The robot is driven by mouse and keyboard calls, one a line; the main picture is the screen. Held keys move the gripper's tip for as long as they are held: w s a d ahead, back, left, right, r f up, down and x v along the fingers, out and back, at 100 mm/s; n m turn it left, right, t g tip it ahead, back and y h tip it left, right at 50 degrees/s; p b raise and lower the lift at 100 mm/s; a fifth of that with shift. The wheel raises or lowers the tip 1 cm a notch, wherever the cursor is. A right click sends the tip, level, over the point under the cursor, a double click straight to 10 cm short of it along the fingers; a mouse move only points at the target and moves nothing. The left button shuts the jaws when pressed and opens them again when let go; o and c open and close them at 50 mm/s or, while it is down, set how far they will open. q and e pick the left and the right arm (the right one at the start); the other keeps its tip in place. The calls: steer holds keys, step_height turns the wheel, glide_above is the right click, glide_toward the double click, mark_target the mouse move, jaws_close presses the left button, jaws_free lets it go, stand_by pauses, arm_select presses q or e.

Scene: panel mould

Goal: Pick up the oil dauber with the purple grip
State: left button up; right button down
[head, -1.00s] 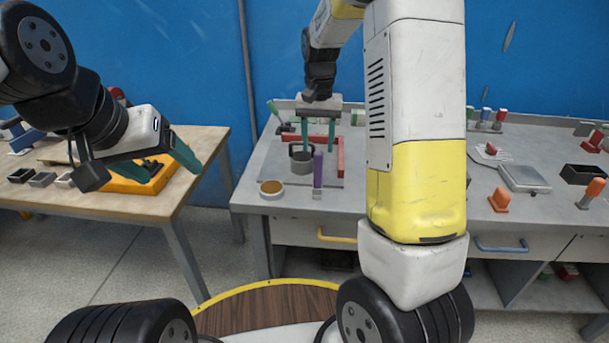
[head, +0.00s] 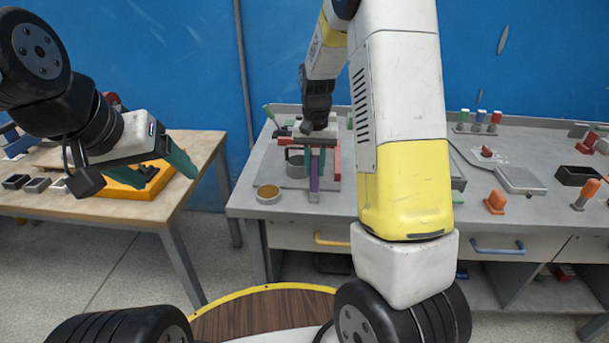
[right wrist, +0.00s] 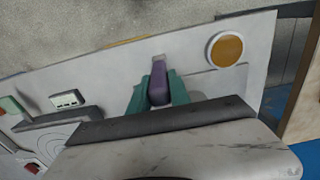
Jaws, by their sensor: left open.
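The oil dauber with the purple grip (head: 314,182) stands upright on the left part of the grey bench. My right gripper (head: 315,172) is above it with its teal fingers pointing down, one on each side of the purple grip. In the right wrist view the purple grip (right wrist: 158,84) lies between the two fingers, which look flush against it. The dauber's foot appears to rest on the bench. My left gripper (head: 180,160) is open and empty, over the wooden table at the left.
A round cup with amber contents (head: 268,193) stands just left of the dauber. A grey mug (head: 294,160) is close behind it. A red block (head: 334,158) is behind to the right. My right arm hides the bench's middle.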

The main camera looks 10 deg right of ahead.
mark_target(315, 157)
steer(key=shift+r, duration=0.1)
steer(key=shift+r, duration=0.4)
steer(key=r, duration=0.2)
steer(key=shift+s+r, duration=0.3)
steer(key=shift+r, duration=0.1)
steer(key=s+a+r, duration=0.1)
steer(key=s, duration=1.4)
steer(key=shift+s+a, duration=0.15)
steer(key=shift+s, duration=0.05)
steer(key=shift+r, duration=0.1)
stand_by(0.4)
